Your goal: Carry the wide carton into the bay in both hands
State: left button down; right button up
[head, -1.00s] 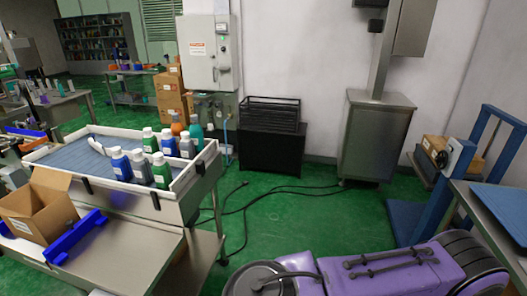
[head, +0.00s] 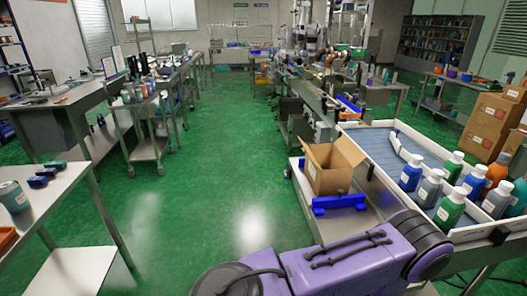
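An open-topped brown carton (head: 324,177) with its flaps up stands on a steel side table right of the middle in the head view. A blue bracket (head: 339,205) lies along its near side. I cannot tell whether this is the wide carton of the task. Closed brown cartons (head: 487,122) are stacked at the right, behind the bottle tray. I cannot make out which place is the bay. Neither of my grippers shows in the head view.
A white-rimmed tray with a blue roller bed (head: 398,137) holds several bottles (head: 450,207) at the right. Worktables (head: 75,100) and a small cart (head: 150,150) stand at the left. A wide green floor aisle (head: 225,160) is clear in the middle.

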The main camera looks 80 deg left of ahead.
aim_at(336, 173)
jog(key=u, duration=1.15)
jog(key=i, duration=0.3)
